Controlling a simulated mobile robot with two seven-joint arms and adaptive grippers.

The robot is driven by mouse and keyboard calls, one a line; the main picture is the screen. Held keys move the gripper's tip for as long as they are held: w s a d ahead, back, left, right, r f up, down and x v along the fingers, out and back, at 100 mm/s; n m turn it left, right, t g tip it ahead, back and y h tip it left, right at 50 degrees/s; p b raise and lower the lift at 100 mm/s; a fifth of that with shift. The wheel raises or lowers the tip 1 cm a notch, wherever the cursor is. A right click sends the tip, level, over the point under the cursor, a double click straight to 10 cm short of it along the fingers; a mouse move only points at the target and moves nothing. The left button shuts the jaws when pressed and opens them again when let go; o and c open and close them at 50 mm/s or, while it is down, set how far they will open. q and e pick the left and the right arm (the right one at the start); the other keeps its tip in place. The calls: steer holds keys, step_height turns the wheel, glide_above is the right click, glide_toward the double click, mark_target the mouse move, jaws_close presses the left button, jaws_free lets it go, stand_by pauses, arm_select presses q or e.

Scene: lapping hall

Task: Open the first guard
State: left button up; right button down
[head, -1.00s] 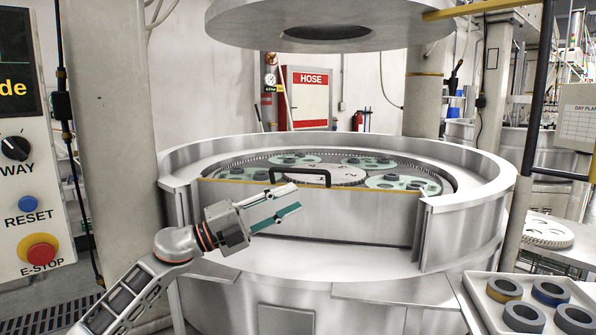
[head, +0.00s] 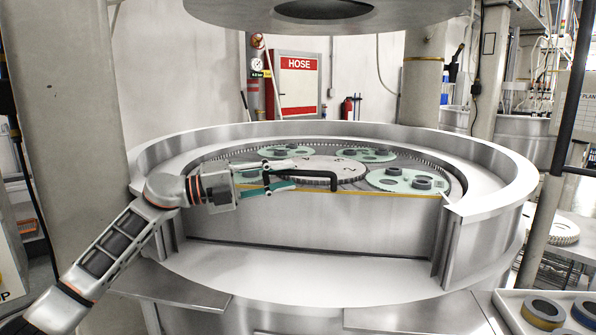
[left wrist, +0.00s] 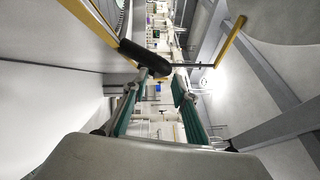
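The guard (head: 320,222) is a grey metal panel across the front of the round lapping machine, between two side posts. It has a yellow top edge and a black bar handle (head: 318,174). My left gripper (head: 296,174) is open at the left part of the handle, its two teal-lined fingers apart, one above and one below the bar. In the left wrist view the handle (left wrist: 145,57) lies at the fingertips, closer to the left finger; I cannot tell whether they touch. My right gripper is not in view.
The machine's raised rim (head: 500,180) curves around a plate with green carriers (head: 408,181). A large upper disc (head: 320,28) hangs above. A tray with rings (head: 543,312) stands at the lower right, and a concrete pillar (head: 65,130) stands at the left.

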mark_target(292, 174)
arm_select(q)
steer(key=x, duration=0.3)
steer(key=shift+w+d, duration=0.15)
steer(key=shift+d, duration=0.05)
steer(key=shift+w+d+p, duration=0.15)
steer(key=shift+d+p, duration=0.15)
jaws_close()
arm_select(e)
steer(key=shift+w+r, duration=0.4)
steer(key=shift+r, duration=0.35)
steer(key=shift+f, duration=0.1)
